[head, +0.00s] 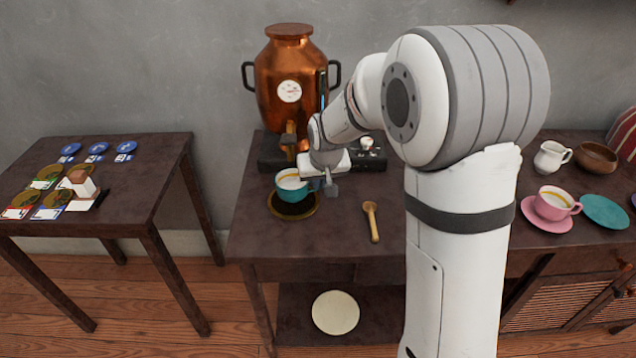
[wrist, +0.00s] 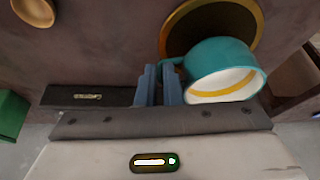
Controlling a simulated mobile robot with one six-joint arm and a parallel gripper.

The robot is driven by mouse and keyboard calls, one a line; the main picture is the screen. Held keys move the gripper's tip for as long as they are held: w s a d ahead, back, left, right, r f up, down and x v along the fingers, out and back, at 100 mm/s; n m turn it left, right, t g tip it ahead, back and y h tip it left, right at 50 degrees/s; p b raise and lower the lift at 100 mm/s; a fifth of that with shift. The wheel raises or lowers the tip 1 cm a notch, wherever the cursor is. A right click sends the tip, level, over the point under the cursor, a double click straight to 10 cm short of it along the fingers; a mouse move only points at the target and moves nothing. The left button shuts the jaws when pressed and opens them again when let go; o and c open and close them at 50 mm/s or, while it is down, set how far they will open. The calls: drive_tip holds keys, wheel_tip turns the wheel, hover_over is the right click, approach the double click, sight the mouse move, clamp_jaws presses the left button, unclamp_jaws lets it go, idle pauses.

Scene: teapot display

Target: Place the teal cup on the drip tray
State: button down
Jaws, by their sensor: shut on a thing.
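The teal cup (head: 289,189), white inside with a yellow band, is at the rear part of the drip tray, a dark round dish (head: 298,211) with a gold rim. My gripper (head: 314,178) is at the cup's right side. In the wrist view my gripper's blue fingers (wrist: 159,72) are shut on the handle of the teal cup (wrist: 226,62), and the drip tray (wrist: 212,28) shows beyond it. The cup hides part of the tray. I cannot tell whether the cup touches the tray.
A copper urn (head: 290,75) with a tap stands just behind. A wooden spoon (head: 371,220) lies to the right. A pink cup (head: 555,201), a teal saucer (head: 606,211), a white pitcher (head: 552,157) and a brown bowl (head: 597,157) are further right.

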drive_tip(key=shift+f, duration=0.2)
drive_tip(key=shift+f, duration=0.15)
drive_tip(key=c, duration=1.6)
unclamp_jaws()
drive_tip(key=shift+s+r, duration=0.1)
drive_tip(key=shift+r, duration=0.45)
drive_tip(key=a+p+v, duration=0.1)
drive_tip(key=p+v, duration=0.1)
drive_tip(key=v, duration=0.9)
drive_tip(key=s+d+f+g, duration=0.1)
drive_tip(key=s+d, duration=0.2)
drive_tip(key=s, duration=0.5)
drive_tip(key=s+d+m, duration=0.1)
drive_tip(key=s+d, duration=0.3)
drive_tip(key=s, duration=0.4)
drive_tip(key=s+d+f+g, duration=0.1)
drive_tip(key=s+d, duration=0.3)
drive_tip(key=s, duration=0.3)
drive_tip(key=shift+s+f+m+g+h, duration=0.3)
drive_tip(key=shift+s+m+h, duration=0.1)
